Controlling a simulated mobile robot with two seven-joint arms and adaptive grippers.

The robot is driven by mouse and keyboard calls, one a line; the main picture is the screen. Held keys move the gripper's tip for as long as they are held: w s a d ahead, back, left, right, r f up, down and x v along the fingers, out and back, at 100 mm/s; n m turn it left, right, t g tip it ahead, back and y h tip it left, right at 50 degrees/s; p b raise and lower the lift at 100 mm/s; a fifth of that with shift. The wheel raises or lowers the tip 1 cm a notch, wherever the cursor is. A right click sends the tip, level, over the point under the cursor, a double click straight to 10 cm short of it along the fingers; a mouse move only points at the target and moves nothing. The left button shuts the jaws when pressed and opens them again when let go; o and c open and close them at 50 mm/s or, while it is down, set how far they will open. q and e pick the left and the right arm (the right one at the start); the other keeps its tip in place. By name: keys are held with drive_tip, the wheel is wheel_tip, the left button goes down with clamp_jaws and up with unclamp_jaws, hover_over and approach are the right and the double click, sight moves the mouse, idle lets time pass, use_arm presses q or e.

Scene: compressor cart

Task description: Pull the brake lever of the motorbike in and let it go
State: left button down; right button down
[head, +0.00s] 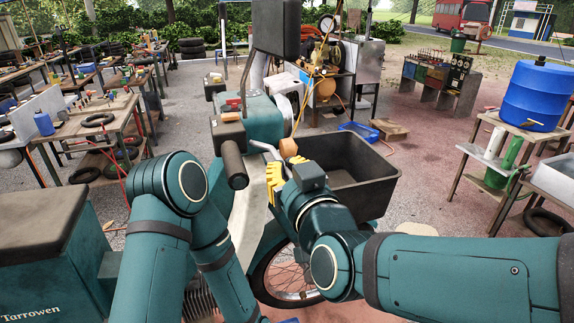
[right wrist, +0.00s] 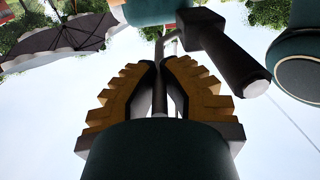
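The teal motorbike (head: 249,119) stands in front of me, its black rubber handlebar grip (head: 234,165) pointing towards me. The grip also shows at the upper right in the right wrist view (right wrist: 235,65). The thin brake lever (head: 265,148) is metallic and runs beside the grip, apart from it. In the right wrist view the lever (right wrist: 159,92) passes between the yellow-padded fingers of my right gripper (right wrist: 160,64). These fingers are closed in on it from both sides. In the head view my right gripper (head: 275,178) is just right of the grip. My left gripper is out of sight; only its arm shows.
A black open box (head: 382,181) sits over the front wheel (head: 290,272), right of my right gripper. An orange-brown block (head: 288,147) is close above the fingers. Workbenches (head: 100,120) stand at left, and a table with a blue barrel (head: 536,95) at right.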

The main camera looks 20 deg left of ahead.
drive_tip(key=shift+s+a+r+m+t+h+p, duration=0.1)
drive_tip(key=shift+s+a+m+t+h+p, duration=0.2)
drive_tip(key=shift+s+a+m+h+p, duration=0.15)
drive_tip(key=shift+w+d, duration=0.1)
drive_tip(key=c, duration=1)
unclamp_jaws()
drive_tip(key=shift+v, duration=3.8)
